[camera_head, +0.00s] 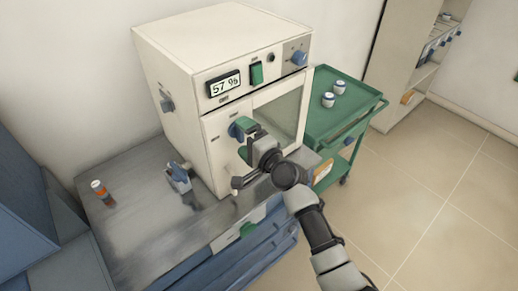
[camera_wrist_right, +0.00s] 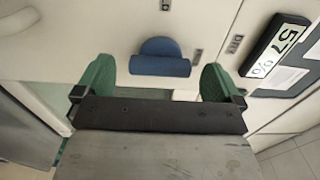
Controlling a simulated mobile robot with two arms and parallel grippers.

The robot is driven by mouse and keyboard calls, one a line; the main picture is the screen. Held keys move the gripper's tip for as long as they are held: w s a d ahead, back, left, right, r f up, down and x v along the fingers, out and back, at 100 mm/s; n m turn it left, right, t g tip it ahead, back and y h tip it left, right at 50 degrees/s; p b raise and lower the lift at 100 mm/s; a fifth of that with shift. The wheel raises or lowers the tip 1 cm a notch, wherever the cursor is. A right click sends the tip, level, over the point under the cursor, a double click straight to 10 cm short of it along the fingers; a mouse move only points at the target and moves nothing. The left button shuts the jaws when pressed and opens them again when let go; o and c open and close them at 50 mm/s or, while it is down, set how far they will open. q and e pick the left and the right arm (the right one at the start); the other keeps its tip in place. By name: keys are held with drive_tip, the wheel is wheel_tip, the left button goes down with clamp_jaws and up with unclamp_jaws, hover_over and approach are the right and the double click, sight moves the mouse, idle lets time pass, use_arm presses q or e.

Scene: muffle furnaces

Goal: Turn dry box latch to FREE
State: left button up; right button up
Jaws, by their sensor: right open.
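The dry box (camera_head: 165,65) is a cream cabinet on a grey table, with a display reading 57 %. Its blue latch (camera_head: 235,131) is on the front, left of the windowed door. The latch also shows in the right wrist view (camera_wrist_right: 160,58) as a rounded blue knob with a flat bar. My right gripper (camera_head: 245,140) is at the latch, partly covering it in the head view. In the wrist view its green fingertips (camera_wrist_right: 157,80) are spread wide on either side of the latch, apart from it. The labels by the latch are too small to read. My left gripper is out of view.
A blue knob (camera_head: 299,58) and a green switch (camera_head: 257,73) are on the upper panel. An orange-and-white bottle (camera_head: 102,192) and a small grey-blue object (camera_head: 179,178) stand on the table (camera_head: 135,240). A green cart (camera_head: 352,92) with two jars stands at right.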

drive_tip(key=b+v, duration=0.1)
drive_tip(key=v, duration=0.8)
drive_tip(key=shift+f, duration=0.1)
idle(0.3)
drive_tip(key=s+d+f+n+g+h+b, duration=0.1)
drive_tip(key=s+d+f+g+h, duration=0.1)
drive_tip(key=f, duration=0.9)
drive_tip(key=s+d+f+n+g+h+b, duration=0.1)
drive_tip(key=d+f+h, duration=0.15)
drive_tip(key=f, duration=0.95)
drive_tip(key=s+d+f+n+g+h, duration=0.1)
drive_tip(key=s+d+f+n+g, duration=0.1)
drive_tip(key=s+f, duration=0.45)
drive_tip(key=s+d+f+n+g+h, duration=0.1)
drive_tip(key=s+d+f+g+h, duration=0.15)
drive_tip(key=f, duration=0.75)
drive_tip(key=s+d+f+n+g+h, duration=0.1)
drive_tip(key=s+d+f+n+g, duration=0.1)
drive_tip(key=s+f, duration=0.4)
drive_tip(key=s+d+f+n+g+b, duration=0.1)
drive_tip(key=s+f, duration=0.5)
drive_tip(key=s, duration=1)
drive_tip(key=s+d+f+n+g+h+b, duration=0.1)
drive_tip(key=s+d+f+n+g, duration=0.2)
drive_tip(key=s, duration=0.8)
wheel_tip(320, 180, down, 3)
drive_tip(key=d+n, duration=0.2)
drive_tip(key=shift+s+d+f+n+h, duration=0.2)
drive_tip(key=shift+d+n+h, duration=0.1)
drive_tip(key=shift+d, duration=0.1)
